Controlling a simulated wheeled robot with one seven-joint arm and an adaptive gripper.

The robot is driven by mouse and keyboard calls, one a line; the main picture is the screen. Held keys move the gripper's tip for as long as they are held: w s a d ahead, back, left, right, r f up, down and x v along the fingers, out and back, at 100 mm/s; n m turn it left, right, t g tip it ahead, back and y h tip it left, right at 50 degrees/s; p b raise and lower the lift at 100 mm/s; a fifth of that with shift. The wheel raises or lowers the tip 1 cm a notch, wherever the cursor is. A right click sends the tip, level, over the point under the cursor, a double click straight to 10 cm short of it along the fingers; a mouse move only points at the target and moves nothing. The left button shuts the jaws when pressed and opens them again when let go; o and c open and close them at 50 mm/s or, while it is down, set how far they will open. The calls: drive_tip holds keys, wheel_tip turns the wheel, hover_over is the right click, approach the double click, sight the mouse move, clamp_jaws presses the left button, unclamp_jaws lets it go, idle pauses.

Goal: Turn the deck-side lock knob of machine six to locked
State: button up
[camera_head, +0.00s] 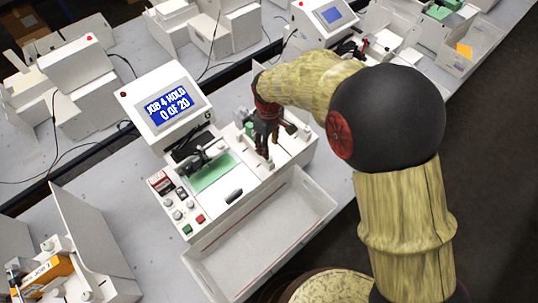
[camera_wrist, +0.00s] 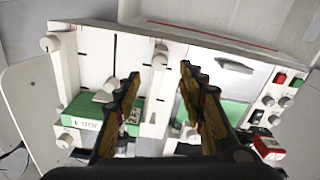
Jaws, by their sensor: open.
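The machine in front of me has a white body and a tilted screen (camera_head: 168,107) reading "JOB 4 HOLD 0 OF 20". No machine number is legible. My gripper (camera_head: 267,153) is over the right part of its deck, pointing down. In the wrist view my gripper (camera_wrist: 160,73) is open, its fingers apart on either side of a white upright rail. A small white knob (camera_wrist: 160,60) shows between the fingertips; I cannot tell whether it touches them. Other white knobs sit at the left edge, upper (camera_wrist: 50,44) and lower (camera_wrist: 66,140). No lock marking is readable.
A green box marked "JOB 4" (camera_wrist: 88,124) lies left of the rail. A green sheet (camera_head: 213,172) lies on the deck. A control panel (camera_head: 178,205) with knobs and buttons is at the left. An empty-looking pale tray (camera_head: 318,200) is in front. Other machines stand behind and at lower left.

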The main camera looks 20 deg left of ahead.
wheel_tip(320, 180, down, 7)
drive_tip(key=shift+f+p, duration=0.2)
drive_tip(key=shift+p, duration=0.1)
drive_tip(key=shift+c, duration=0.3)
clamp_jaws()
idle(0.3)
